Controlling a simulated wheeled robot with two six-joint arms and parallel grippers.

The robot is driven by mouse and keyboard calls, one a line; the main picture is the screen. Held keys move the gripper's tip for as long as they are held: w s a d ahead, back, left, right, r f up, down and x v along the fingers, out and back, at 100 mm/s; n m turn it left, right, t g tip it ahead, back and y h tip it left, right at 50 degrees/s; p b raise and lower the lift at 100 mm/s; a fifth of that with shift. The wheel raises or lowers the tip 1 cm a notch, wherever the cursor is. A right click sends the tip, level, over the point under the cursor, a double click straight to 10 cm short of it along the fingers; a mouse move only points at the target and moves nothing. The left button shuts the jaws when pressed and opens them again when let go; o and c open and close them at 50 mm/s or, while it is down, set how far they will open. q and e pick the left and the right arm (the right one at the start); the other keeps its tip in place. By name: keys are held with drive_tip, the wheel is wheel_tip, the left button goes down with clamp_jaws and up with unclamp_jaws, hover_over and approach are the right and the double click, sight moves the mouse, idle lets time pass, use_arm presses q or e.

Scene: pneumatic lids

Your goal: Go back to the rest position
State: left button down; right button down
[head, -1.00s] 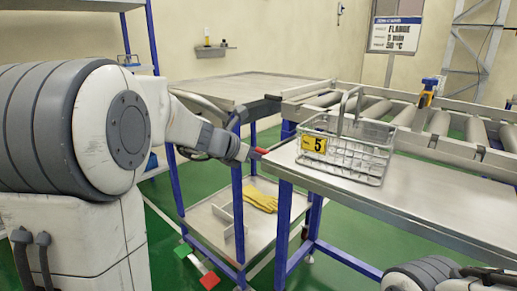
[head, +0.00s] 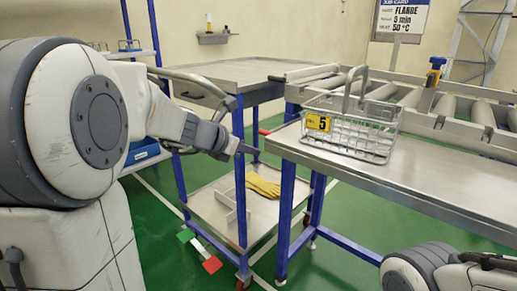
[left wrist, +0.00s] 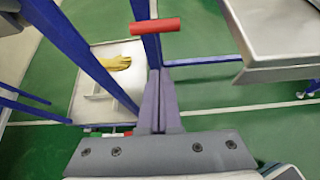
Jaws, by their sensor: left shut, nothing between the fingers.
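My left gripper (head: 250,150) is shut and empty, in the gap between the cart and the bench with the basket. In the left wrist view its two fingers (left wrist: 156,75) lie flat together, with nothing between them. A red handle (head: 265,131) shows just beyond the fingertips; it also shows in the left wrist view (left wrist: 155,25), apart from the fingers. My right arm shows only in part at the lower right of the head view, and its gripper is out of view.
A wire basket (head: 345,135) with a yellow "5" tag stands on the steel bench (head: 430,178). A blue-legged cart (head: 225,72) has yellow gloves (head: 262,185) on its lower shelf. A roller conveyor (head: 445,105) is behind. Green floor (head: 330,250) is open below the bench.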

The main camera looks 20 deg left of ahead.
use_arm(q)
drive_tip(key=p+v, duration=0.2)
drive_tip(key=v, duration=0.4)
drive_tip(key=s+d+f+m+g+h, duration=0.1)
drive_tip(key=s+d+f+m+g, duration=0.4)
drive_tip(key=d+m, duration=0.45)
drive_tip(key=s+d+f+m+g+h, duration=0.1)
drive_tip(key=s+d+f+m+g, duration=0.3)
drive_tip(key=s+d+m, duration=0.45)
drive_tip(key=s+d+f+m+g+y, duration=0.15)
drive_tip(key=s+f+m, duration=0.25)
drive_tip(key=s+m, duration=0.5)
drive_tip(key=s+d+f+m+g+y, duration=0.1)
drive_tip(key=s+d+f+m+y, duration=0.25)
drive_tip(key=m, duration=0.85)
wheel_tip(320, 180, up, 30)
drive_tip(key=a+p, duration=0.1)
drive_tip(key=p, duration=2.8)
drive_tip(key=shift+s+a+p, duration=0.4)
drive_tip(key=shift+t, duration=0.25)
